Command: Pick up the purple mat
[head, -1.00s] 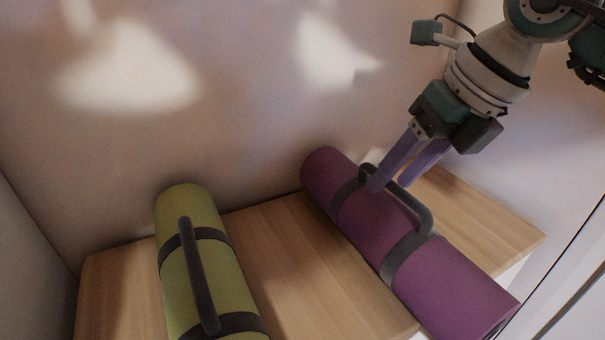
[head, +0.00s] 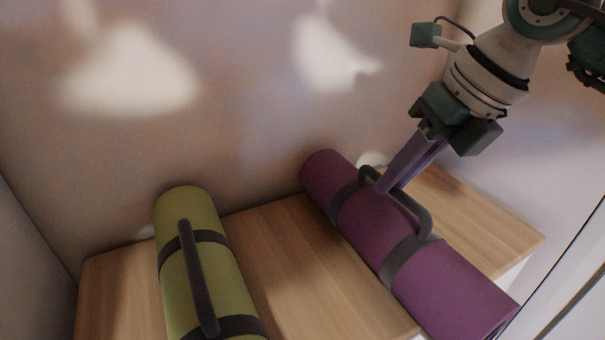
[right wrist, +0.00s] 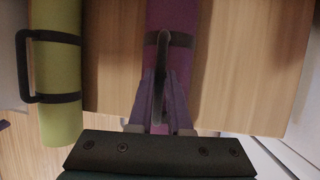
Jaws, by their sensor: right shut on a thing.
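The purple mat (head: 365,215) lies rolled up on the wooden surface at the right of the head view, with two grey straps and a grey carry handle (head: 423,212). My right gripper (head: 384,188) comes down from the upper right and is shut on the handle, near its far end. In the right wrist view the mat (right wrist: 173,80) runs up the middle, and the fingers (right wrist: 160,97) close on both sides of the handle (right wrist: 161,65). The mat still rests on the surface. My left gripper is not in view.
A green rolled mat (head: 192,278) with dark straps and handle lies to the left on the same wooden surface (head: 290,265). Bare wood separates the two mats. A wall (head: 240,110) stands close behind them.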

